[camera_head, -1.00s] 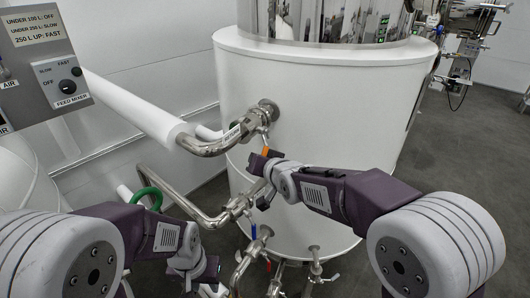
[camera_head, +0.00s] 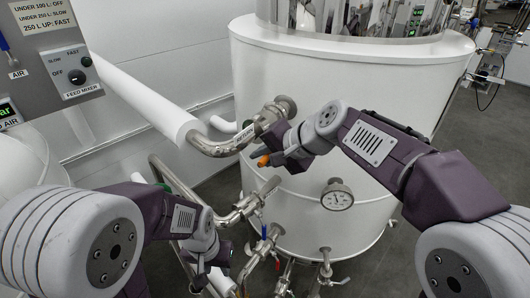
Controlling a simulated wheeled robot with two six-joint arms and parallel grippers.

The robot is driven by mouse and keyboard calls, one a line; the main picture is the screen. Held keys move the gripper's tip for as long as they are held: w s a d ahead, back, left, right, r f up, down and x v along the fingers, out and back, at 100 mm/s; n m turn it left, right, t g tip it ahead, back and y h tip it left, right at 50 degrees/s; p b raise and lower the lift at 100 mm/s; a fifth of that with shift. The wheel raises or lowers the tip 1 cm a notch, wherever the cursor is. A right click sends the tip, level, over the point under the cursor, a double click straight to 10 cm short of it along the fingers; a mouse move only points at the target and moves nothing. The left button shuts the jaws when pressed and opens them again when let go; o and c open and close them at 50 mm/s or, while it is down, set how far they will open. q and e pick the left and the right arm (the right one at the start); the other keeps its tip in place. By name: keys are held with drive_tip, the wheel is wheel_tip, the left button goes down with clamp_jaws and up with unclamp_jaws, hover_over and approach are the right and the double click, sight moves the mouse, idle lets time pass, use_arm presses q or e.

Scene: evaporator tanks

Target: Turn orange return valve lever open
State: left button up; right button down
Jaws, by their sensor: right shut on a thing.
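The orange return valve lever (camera_head: 264,161) shows as a short orange end, just below the steel valve (camera_head: 270,120) where the "RETURN" pipe (camera_head: 222,146) meets the white tank. The rest of the lever is hidden behind the gripper. My left gripper (camera_head: 200,272) is low at the left, away from the lever; its fingers are too unclear to tell if they are open.
The white tank (camera_head: 350,90) fills the middle. Lower pipework includes a blue-handled valve (camera_head: 264,232). A control panel (camera_head: 45,60) hangs at upper left. Floor is clear at the right.

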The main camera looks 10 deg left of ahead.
drive_tip(key=shift+s+a+r+m+g+y+p, duration=0.15)
drive_tip(key=shift+r+m+g+y+p, duration=0.25)
drive_tip(key=shift+r+p, duration=0.45)
drive_tip(key=c, duration=1.4)
unclamp_jaws()
drive_tip(key=shift+s, duration=0.15)
drive_tip(key=shift+g, duration=0.3)
drive_tip(key=b+v, duration=0.2)
drive_tip(key=v, duration=0.7)
drive_tip(key=shift+r, duration=0.1)
